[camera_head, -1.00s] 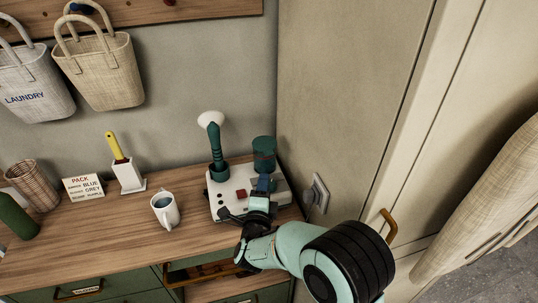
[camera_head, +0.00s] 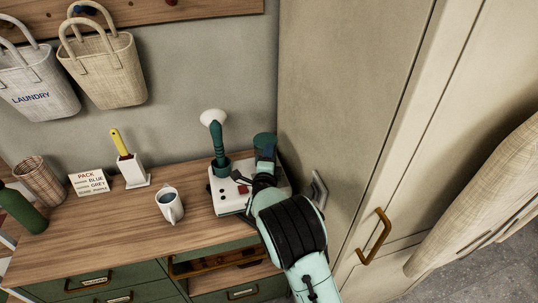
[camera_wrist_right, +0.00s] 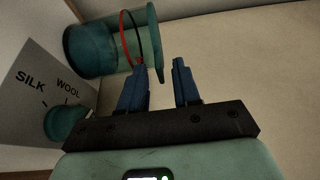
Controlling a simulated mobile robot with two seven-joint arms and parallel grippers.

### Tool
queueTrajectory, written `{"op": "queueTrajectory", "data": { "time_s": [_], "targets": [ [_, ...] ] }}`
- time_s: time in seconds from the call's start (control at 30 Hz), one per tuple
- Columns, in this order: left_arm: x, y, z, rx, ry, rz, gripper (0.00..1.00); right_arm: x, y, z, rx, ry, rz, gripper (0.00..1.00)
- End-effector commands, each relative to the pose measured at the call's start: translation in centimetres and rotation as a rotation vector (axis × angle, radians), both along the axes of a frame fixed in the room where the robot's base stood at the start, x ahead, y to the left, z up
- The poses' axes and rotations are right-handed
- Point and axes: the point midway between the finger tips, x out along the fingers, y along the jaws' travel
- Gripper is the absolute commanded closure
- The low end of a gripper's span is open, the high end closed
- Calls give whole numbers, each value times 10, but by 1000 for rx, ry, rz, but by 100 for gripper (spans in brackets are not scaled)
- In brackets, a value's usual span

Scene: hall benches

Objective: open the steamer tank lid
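The steamer has a white base (camera_head: 225,197) on the bench near the wall corner, with a green steam head in its holder (camera_head: 220,160). Its green tank (camera_head: 264,140) stands at the base's right rear, partly hidden by my right gripper (camera_head: 266,154). In the right wrist view the see-through tank (camera_wrist_right: 95,48) has a red line around it. The teal lid (camera_wrist_right: 153,38) sits against the tank's end. My right gripper (camera_wrist_right: 160,72) is open, its blue fingertips close to the lid's lower edge. I cannot tell whether they touch it. My left gripper is out of view.
A white mug (camera_head: 169,205) stands left of the steamer. A brush in a white holder (camera_head: 133,170), a note card (camera_head: 89,182), a basket (camera_head: 40,180) and a green bottle (camera_head: 20,208) are farther left. A tall cupboard (camera_head: 345,110) closes off the right.

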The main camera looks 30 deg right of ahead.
Motion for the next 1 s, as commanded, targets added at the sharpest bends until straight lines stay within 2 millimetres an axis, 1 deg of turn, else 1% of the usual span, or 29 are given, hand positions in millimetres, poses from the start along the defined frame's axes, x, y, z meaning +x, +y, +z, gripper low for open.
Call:
{"op": "queueTrajectory", "data": {
  "time_s": [0.03,0.07,0.1,0.13,1.0],
  "targets": [
    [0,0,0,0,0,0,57,0,0,0,0,0,0,71],
    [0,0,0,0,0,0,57,0,0,0,0,0,0,81],
    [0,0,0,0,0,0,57,0,0,0,0,0,0,94],
    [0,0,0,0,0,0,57,0,0,0,0,0,0,100],
    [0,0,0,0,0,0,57,0,1,0,-1,-1,1,100]
  ]
}}
